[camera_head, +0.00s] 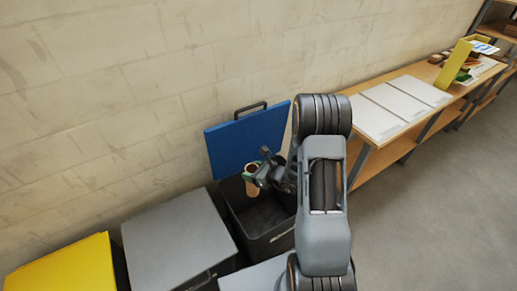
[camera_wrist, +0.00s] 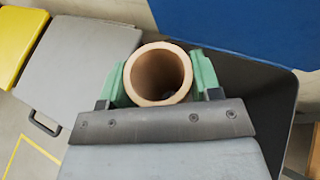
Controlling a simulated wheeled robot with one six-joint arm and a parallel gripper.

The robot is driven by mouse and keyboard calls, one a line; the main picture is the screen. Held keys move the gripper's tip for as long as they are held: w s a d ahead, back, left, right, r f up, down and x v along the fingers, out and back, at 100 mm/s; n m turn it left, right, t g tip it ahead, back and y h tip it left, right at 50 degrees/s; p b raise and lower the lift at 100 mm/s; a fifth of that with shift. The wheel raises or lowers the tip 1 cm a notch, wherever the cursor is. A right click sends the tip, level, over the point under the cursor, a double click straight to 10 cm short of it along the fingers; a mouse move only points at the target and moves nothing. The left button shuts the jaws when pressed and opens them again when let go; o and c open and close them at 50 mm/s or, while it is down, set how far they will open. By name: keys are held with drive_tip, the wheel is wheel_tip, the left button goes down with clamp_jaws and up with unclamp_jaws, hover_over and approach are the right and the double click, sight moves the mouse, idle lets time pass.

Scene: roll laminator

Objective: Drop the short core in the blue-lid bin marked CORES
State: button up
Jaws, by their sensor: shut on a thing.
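The short core (camera_wrist: 158,98) is a brown cardboard tube held between the green fingers of my gripper (camera_wrist: 158,82), with its round open end facing the wrist camera. In the head view the core (camera_head: 252,186) hangs roughly upright over the open mouth of a dark bin (camera_head: 231,213), and my gripper (camera_head: 256,175) is shut on it. The bin's blue lid (camera_head: 247,138) stands raised against the wall and also shows in the wrist view (camera_wrist: 250,28). The bin's dark inside shows partly below the core. My arm hides its right side. I cannot read the bin's marking.
A grey-lidded bin (camera_head: 178,240) and a yellow-lidded bin (camera_head: 62,268) stand shut to the left. A wooden bench (camera_head: 362,158) with white sheets (camera_head: 385,110) and a yellow holder (camera_head: 454,64) runs along the wall at right. Grey floor lies open at right.

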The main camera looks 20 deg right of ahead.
drive_tip(key=d+r+n+g+y, duration=0.5)
drive_tip(key=d+r+n, duration=0.1)
drive_tip(key=d, duration=0.2)
wheel_tip(320, 180, down, 7)
drive_tip(key=b, duration=0.5)
drive_tip(key=shift+d, duration=0.3)
drive_tip(key=shift+r, duration=0.1)
drive_tip(key=o, duration=1.3)
drive_tip(key=v, duration=1.3)
drive_tip(key=shift+d+r, duration=0.35)
drive_tip(key=shift+r, duration=0.1)
drive_tip(key=shift+w, duration=0.1)
